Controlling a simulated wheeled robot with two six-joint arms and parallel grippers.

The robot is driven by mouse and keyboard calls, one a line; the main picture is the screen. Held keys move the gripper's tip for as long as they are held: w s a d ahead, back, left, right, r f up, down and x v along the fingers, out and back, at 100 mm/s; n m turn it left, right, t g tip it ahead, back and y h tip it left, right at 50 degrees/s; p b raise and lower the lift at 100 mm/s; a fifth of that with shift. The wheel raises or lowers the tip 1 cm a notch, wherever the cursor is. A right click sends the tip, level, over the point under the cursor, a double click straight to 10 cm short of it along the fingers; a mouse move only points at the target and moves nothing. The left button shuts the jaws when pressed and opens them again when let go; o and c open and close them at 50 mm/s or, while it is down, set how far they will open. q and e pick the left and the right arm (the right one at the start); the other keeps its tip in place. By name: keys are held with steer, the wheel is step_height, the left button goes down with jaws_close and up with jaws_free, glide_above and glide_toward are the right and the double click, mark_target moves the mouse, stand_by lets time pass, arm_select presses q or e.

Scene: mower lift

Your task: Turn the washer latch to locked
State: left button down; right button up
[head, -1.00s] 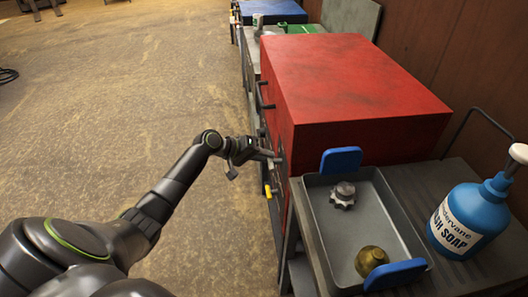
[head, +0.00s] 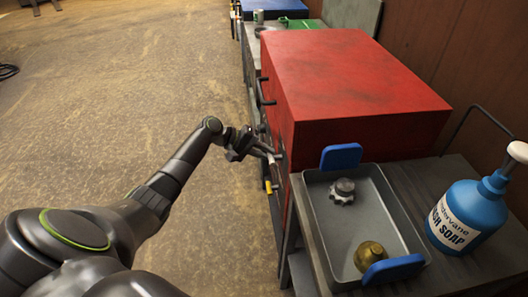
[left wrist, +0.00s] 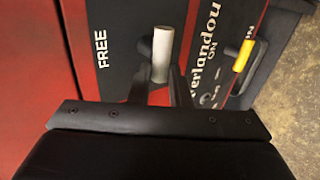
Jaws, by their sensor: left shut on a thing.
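The red washer (head: 355,85) stands right of centre in the head view, its dark front panel facing left. Its latch has a pale grey cylindrical handle (left wrist: 162,55), which the left wrist view shows beside the white word FREE (left wrist: 101,48). My left gripper (head: 270,153) is at the front panel, shut on the latch handle. In the left wrist view its two dark fingers (left wrist: 160,88) lie on either side of the handle. The latch pivot and any locked marking cannot be made out. My right gripper is not in view.
A yellow handle (left wrist: 243,55) beside the word ON is on the same panel. A grey tray (head: 408,217) with blue grips holds a metal knob and a brass piece. A blue soap bottle (head: 465,215) stands right of it.

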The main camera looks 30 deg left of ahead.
arm_select(q)
steer(key=c, duration=1.3)
jaws_free()
steer(key=shift+c, duration=0.2)
steer(key=b+v, duration=0.1)
steer(key=v, duration=1.6)
steer(key=shift+s+a, duration=0.1)
steer(key=shift+a, duration=0.05)
